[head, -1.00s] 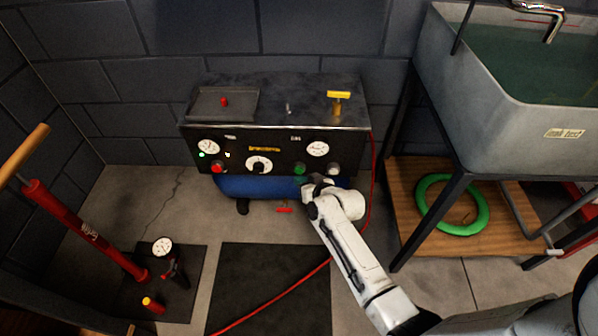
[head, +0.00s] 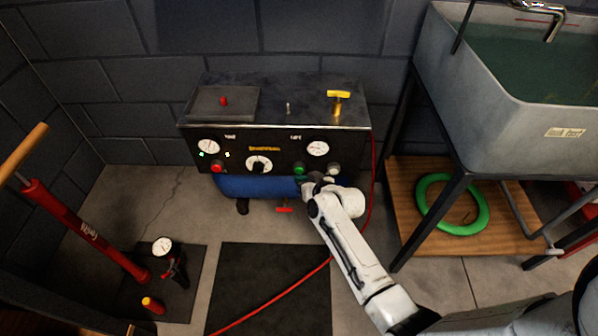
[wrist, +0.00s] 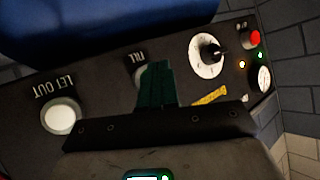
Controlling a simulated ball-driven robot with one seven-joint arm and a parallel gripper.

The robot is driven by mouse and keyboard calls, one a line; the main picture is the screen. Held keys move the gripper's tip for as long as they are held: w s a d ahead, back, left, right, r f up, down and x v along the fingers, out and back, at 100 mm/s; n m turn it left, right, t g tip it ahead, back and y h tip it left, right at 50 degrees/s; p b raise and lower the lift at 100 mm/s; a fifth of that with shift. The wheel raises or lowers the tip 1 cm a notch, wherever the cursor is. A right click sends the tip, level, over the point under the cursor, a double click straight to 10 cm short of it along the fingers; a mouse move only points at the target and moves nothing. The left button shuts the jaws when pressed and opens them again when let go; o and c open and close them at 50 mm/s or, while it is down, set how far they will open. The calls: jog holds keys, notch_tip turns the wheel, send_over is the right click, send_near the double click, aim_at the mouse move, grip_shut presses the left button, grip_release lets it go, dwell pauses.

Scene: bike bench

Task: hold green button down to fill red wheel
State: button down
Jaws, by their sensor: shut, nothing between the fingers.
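The green button (head: 299,168) is on the front panel of the compressor box (head: 275,145), left of a pale button (head: 333,168). My gripper (head: 309,180) is just below and in front of the green button in the head view. In the wrist view the panel appears upside down, and my shut, empty fingers (wrist: 155,84) cover most of the button under the "FILL" label (wrist: 137,57). Contact with it cannot be made out. The white "LET OUT" button (wrist: 60,115) is to the left there. I cannot make out a red wheel.
A red button (head: 217,167), a dial (head: 259,165) and two gauges share the panel. A blue tank (head: 255,187) lies below. A red hose (head: 285,292) crosses the floor. A sink (head: 540,110) and green ring (head: 435,222) are right; a red pump (head: 85,232) is left.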

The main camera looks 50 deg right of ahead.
jog(key=shift+w+d, duration=0.4)
jog(key=shift+d, duration=0.1)
dwell(1.6)
jog(key=shift+s+a+r, duration=0.1)
jog(key=shift+s+a+p, duration=0.3)
jog(key=shift+s+a, duration=0.15)
jog(key=shift+a, duration=0.1)
jog(key=shift+a, duration=0.1)
jog(key=s+a+p, duration=0.1)
jog(key=a, duration=0.1)
jog(key=s+a+p, duration=0.1)
jog(key=s+p, duration=0.1)
jog(key=shift+a, duration=0.4)
dwell(0.5)
